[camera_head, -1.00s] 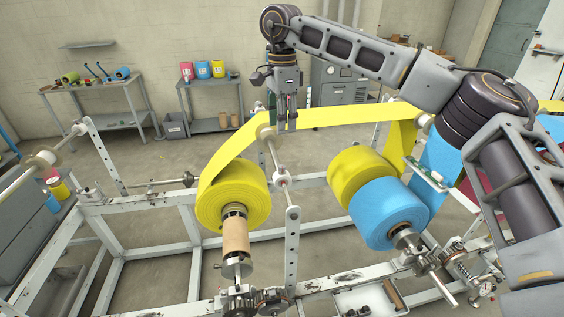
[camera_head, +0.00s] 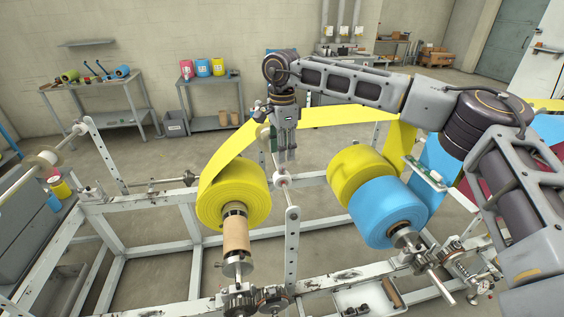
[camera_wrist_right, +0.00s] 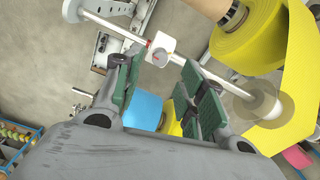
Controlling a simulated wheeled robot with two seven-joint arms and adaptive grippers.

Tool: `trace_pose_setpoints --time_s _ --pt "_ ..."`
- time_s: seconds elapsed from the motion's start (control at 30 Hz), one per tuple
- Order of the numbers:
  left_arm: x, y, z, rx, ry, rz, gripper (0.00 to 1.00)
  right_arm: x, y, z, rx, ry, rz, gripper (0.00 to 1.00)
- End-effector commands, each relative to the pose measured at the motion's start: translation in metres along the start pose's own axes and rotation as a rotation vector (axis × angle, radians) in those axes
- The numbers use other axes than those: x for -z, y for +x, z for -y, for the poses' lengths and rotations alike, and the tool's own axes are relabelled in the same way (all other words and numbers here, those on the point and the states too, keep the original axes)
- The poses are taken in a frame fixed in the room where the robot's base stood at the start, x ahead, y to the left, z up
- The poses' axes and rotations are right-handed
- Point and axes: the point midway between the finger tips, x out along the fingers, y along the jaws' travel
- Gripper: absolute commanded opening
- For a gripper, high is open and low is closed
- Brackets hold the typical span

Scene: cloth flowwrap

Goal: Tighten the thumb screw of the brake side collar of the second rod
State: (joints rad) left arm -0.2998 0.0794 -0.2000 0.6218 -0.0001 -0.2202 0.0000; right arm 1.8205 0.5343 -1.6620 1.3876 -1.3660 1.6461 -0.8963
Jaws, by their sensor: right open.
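In that view a rod (camera_wrist_right: 215,72) runs diagonally past the fingertips. In the head view the collar (camera_head: 281,182) is small, below the fingertips. My left gripper is not in view.
A yellow web (camera_head: 340,115) passes behind the gripper. A yellow roll (camera_head: 352,172) and a blue roll (camera_head: 385,212) stand to the right. An upright perforated post (camera_head: 291,245) holds the rod's near end. A white frame (camera_head: 150,210) surrounds the floor.

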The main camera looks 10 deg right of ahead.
Motion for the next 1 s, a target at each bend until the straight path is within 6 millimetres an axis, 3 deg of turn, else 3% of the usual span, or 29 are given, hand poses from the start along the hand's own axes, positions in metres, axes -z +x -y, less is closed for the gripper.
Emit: trace_pose_setpoints --time_s 0.4,0.83,1.0 --pt "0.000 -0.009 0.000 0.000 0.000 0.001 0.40 0.000 0.046 0.000 -0.001 0.000 -0.001 0.40" --pt "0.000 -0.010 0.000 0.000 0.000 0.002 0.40 0.000 0.053 0.000 0.000 0.000 0.000 0.40" --pt "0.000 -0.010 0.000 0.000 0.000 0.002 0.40 0.000 0.053 0.000 0.000 0.000 0.000 0.21"
